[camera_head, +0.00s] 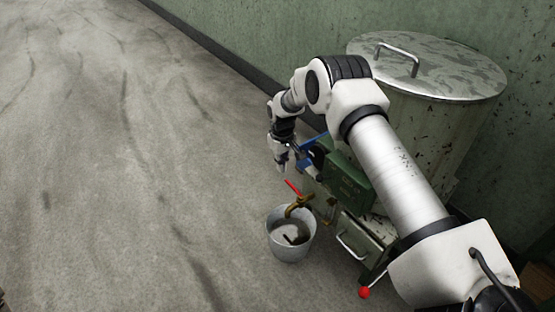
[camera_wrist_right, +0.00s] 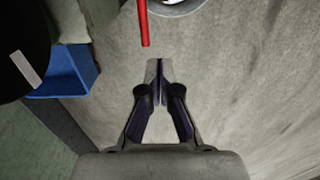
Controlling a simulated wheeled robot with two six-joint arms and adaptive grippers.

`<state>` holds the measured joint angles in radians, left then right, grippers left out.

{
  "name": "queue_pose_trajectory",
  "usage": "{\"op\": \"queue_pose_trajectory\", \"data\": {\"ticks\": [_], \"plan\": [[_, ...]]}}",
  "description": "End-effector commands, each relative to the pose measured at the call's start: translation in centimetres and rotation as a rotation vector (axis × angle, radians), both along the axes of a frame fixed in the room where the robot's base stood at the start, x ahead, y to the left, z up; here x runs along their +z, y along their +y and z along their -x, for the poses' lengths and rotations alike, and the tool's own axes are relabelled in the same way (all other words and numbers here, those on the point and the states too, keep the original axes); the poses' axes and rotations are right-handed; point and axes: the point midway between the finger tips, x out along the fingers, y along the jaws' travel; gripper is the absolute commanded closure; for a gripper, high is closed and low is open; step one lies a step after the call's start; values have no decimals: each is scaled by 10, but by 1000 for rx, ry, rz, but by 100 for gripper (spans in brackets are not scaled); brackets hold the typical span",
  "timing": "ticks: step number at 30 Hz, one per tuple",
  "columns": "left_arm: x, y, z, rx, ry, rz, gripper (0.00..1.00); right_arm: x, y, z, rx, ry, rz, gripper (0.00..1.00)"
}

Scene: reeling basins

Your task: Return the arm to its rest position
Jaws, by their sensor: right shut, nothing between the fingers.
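My right arm (camera_head: 395,160) reaches in from the lower right of the head view, bent at the elbow. My right gripper (camera_head: 281,166) hangs fingers down above the floor, behind the tap as seen from the head. In the wrist view the right gripper (camera_wrist_right: 158,64) has its fingertips together with nothing between them. A red lever (camera_head: 293,188) on a brass tap (camera_head: 299,204) is close by; the lever's end (camera_wrist_right: 143,25) shows just beyond the fingertips, apart from them. My left gripper is not in view.
A grey bucket (camera_head: 289,245) stands under the tap, holding dark contents. A green box (camera_head: 347,181), a blue part (camera_head: 311,143) and a metal drawer front (camera_head: 361,243) are under and beside my arm. A large lidded bin (camera_head: 455,72) stands against the green wall. The floor at left is clear.

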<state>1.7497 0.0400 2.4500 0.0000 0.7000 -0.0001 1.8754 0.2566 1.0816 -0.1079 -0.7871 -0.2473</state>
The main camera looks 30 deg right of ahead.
Motion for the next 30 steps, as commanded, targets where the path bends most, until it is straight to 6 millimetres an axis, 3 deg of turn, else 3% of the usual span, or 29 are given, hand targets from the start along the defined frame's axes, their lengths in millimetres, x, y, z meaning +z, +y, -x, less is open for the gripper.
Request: {"op": "queue_pose_trajectory", "data": {"ticks": [8,11,14,18,21,24,27,30], "plan": [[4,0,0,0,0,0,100,-2,4,3,8,12,2,100],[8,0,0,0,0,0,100,-20,22,27,38,82,-2,100],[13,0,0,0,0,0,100,-52,50,85,72,205,-22,100],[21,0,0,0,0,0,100,-99,93,196,95,314,-44,100],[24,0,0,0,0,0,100,-114,115,276,81,340,-47,100],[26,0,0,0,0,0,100,-112,128,342,52,332,-40,100],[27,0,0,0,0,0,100,-100,135,392,16,297,-30,100],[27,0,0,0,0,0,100,-86,137,419,-27,233,-18,100]]}}
